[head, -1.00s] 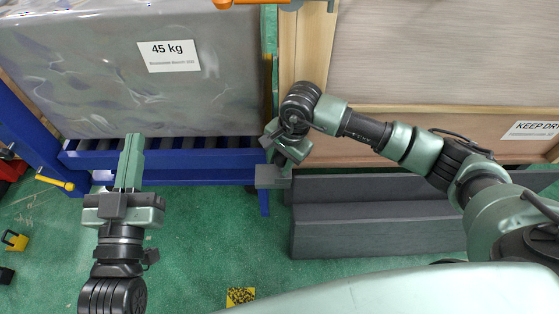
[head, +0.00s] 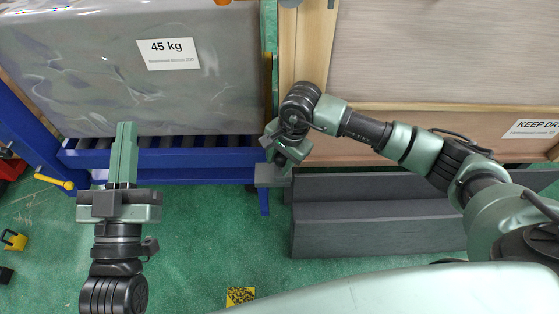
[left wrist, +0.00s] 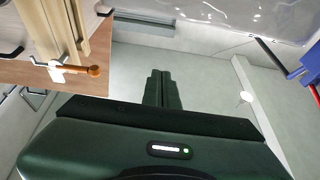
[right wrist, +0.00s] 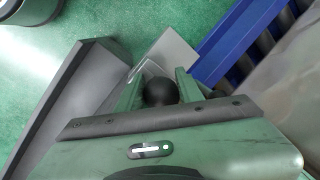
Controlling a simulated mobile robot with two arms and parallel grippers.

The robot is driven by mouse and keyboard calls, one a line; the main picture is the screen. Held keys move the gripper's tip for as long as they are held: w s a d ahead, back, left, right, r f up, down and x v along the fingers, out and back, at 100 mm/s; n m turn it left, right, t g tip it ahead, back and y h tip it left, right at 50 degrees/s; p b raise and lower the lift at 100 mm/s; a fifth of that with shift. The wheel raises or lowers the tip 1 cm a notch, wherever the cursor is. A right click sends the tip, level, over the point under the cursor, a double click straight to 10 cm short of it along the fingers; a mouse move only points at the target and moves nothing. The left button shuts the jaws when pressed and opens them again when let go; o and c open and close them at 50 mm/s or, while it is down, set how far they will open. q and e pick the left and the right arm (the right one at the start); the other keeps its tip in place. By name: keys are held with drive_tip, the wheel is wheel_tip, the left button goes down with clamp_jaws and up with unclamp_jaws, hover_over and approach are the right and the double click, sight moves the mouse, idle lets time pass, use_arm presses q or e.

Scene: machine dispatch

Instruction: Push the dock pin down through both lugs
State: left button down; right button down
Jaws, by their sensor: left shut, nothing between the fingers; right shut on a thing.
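My right gripper (head: 272,160) points down at the corner of the blue roller conveyor, beside the wooden crate. In the right wrist view its fingers (right wrist: 160,88) are shut on a black round knob (right wrist: 161,92), which seems to be the top of the dock pin. The pin's shaft is hidden below the knob. A grey plate (right wrist: 172,58) lies just beyond the fingertips and also shows in the head view (head: 270,180). I cannot make out the two lugs. My left gripper (head: 124,128) is shut and empty, in front of the conveyor; its fingers also show in the left wrist view (left wrist: 160,80).
A grey wrapped load (head: 100,80) labelled 45 kg sits on the blue conveyor (head: 190,160). A wooden crate (head: 440,125) stands to the right, with a dark grey stepped block (head: 370,235) before it. An orange handle (left wrist: 80,69) shows in the left wrist view. Green floor lies open between my arms.

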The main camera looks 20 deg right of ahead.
use_arm(q)
drive_tip(key=shift+s+r, duration=0.15)
drive_tip(key=shift+r, duration=0.1)
use_arm(e)
drive_tip(key=shift+f, duration=0.1)
drive_tip(key=c, duration=0.8)
unclamp_jaws()
drive_tip(key=shift+c, duration=0.2)
use_arm(q)
drive_tip(key=shift+s+r+t, duration=0.1)
drive_tip(key=shift+r+t, duration=0.1)
drive_tip(key=shift+t, duration=0.1)
use_arm(e)
drive_tip(key=shift+s+f, duration=0.1)
drive_tip(key=shift+s+f, duration=0.1)
drive_tip(key=v, duration=0.2)
drive_tip(key=p+v, duration=0.1)
drive_tip(key=v, duration=0.2)
drive_tip(key=p+v, duration=0.1)
drive_tip(key=v, duration=0.2)
drive_tip(key=shift+w, duration=0.3)
drive_tip(key=shift+r, duration=0.25)
use_arm(q)
wheel_tip(320, 180, down, 10)
drive_tip(key=w+a+g+y, duration=0.1)
drive_tip(key=g+y, duration=0.1)
drive_tip(key=g, duration=0.3)
drive_tip(key=shift+w+r+g, duration=0.15)
drive_tip(key=shift+g, duration=0.15)
